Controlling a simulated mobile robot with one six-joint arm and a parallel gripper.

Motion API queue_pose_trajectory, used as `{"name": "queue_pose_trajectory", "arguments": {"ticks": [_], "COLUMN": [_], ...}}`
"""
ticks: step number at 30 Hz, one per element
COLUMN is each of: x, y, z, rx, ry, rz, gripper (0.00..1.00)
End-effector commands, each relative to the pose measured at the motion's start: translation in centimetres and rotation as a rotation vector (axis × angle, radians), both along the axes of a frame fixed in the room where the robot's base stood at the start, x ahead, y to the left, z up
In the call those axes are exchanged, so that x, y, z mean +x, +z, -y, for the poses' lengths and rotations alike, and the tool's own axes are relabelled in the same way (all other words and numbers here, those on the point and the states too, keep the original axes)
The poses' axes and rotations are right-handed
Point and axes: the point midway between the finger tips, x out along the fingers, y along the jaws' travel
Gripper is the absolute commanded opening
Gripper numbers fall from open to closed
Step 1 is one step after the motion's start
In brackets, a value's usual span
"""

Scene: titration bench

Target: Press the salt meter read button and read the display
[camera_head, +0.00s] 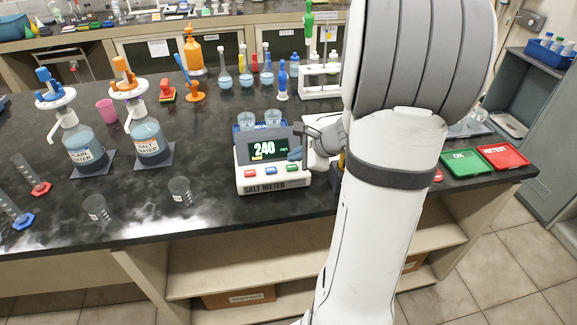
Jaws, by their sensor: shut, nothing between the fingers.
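The salt meter (264,190) stands near the front edge of the black bench, with a white body and its name on the front. Its lit display (266,149) reads 240, with small text after it that is hard to read. Below the display are a red button (250,174), a blue button (271,171) and a green button (292,168). Two small cups of liquid (247,121) sit on top at the back. My gripper (296,154) is shut and empty at the meter's right side, just above the green button; I cannot tell whether it touches. My arm hides the area right of the meter.
Two empty beakers (97,208) stand left of the meter. Plain water (84,149) and salt water (149,141) dispensers stand farther left. A green OK tray (466,163) and a red RETEST tray (503,156) lie on the right. Flasks (246,75) stand behind.

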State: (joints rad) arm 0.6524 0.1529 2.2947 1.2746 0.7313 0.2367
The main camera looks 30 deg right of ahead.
Motion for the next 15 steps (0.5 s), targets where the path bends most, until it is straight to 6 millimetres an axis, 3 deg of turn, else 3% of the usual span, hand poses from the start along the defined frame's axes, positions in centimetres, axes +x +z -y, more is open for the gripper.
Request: {"name": "queue_pose_trajectory", "arguments": {"ticks": [15], "x": [0.0], "y": [4.9], "z": [0.0], "rx": [0.0], "ry": [0.0], "rz": [0.0], "gripper": [0.0]}}
